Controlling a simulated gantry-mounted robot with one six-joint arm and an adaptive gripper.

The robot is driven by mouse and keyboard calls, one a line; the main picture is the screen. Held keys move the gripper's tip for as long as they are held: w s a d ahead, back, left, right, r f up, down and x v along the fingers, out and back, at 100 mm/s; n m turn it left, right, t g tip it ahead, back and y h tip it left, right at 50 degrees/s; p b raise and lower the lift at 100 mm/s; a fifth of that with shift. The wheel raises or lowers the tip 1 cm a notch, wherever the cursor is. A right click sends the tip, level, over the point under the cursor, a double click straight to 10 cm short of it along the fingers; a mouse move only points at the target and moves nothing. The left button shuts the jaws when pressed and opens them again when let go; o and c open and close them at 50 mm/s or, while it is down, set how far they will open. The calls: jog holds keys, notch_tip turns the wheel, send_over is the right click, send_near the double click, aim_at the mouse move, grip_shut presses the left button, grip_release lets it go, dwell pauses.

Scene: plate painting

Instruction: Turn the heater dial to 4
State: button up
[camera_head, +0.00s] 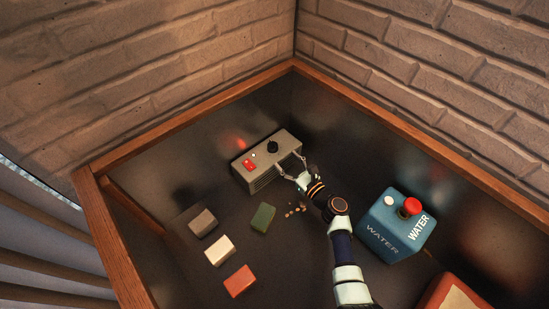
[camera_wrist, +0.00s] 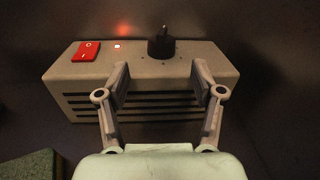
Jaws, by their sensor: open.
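The heater (camera_head: 262,168) is a grey box with a slatted front, standing near the back corner of the dark tray. It also fills the middle of the wrist view (camera_wrist: 145,73). Its black dial (camera_head: 272,147) sits on top, and shows at the top in the wrist view (camera_wrist: 162,44). A red switch (camera_wrist: 86,51) and a small lit white light (camera_wrist: 117,45) are left of the dial. My gripper (camera_head: 291,165) is open at the heater's front right. In the wrist view its fingers (camera_wrist: 160,78) straddle empty space in front of the dial. The dial's number marks are too small to read.
A blue water box (camera_head: 395,225) with a red button stands to the right. Green (camera_head: 263,217), white (camera_head: 219,250), red (camera_head: 240,281) and grey (camera_head: 202,222) blocks lie at the left. Small brown bits (camera_head: 295,209) lie near my arm. A wooden rim (camera_head: 200,114) edges the tray.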

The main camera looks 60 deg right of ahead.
aim_at(276, 149)
jog(key=b+x, duration=0.3)
jog(key=x, duration=0.4)
jog(key=shift+d+f, duration=0.15)
jog(key=shift+d, duration=0.05)
jog(key=shift+w+d+b, duration=0.1)
jog(key=shift+w+b, duration=0.25)
jog(key=shift+w, duration=0.05)
